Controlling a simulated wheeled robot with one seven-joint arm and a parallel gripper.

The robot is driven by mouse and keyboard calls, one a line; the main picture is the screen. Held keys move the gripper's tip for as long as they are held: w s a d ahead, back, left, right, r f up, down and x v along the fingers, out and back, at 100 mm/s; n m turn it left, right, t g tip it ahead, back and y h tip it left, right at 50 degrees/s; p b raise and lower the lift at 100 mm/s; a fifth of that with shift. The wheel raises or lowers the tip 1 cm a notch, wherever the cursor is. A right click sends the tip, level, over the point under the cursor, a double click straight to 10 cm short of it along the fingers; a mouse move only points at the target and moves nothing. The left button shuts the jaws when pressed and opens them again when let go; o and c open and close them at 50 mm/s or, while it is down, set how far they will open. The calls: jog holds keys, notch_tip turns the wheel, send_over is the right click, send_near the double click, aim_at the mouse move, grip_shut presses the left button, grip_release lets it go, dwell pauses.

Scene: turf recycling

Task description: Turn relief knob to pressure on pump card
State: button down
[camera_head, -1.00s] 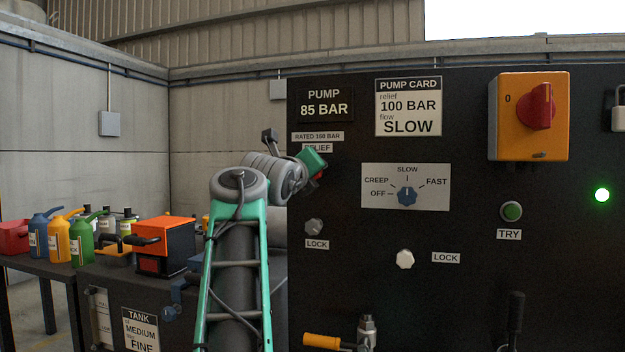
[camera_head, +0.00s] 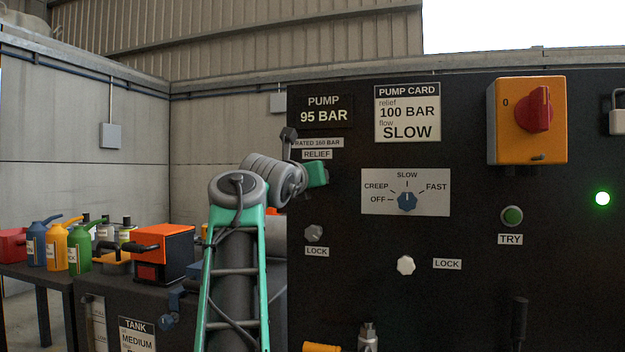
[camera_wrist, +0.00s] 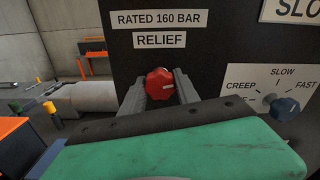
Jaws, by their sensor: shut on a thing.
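The red relief knob (camera_wrist: 159,84) sits under the RELIEF label (camera_wrist: 160,40) in the wrist view. My gripper (camera_wrist: 160,92) is shut on it, one finger on each side. In the head view my gripper (camera_head: 318,174) is at the panel below the RELIEF label, and it hides the knob. The pump display (camera_head: 324,109) reads 95 BAR. The pump card (camera_head: 407,112) reads relief 100 BAR, flow SLOW.
The blue flow selector (camera_head: 407,201) is right of my gripper. A grey lock knob (camera_head: 314,233) is below it, and a white lock knob (camera_head: 406,265) lower right. An orange box with a red switch (camera_head: 527,120) and a green TRY button (camera_head: 512,216) are farther right.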

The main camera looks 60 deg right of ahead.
jog(key=c, duration=0.9)
grip_release()
jog(key=s+a+b, duration=0.1)
jog(key=a, duration=0.6)
jog(key=shift+a, duration=0.35)
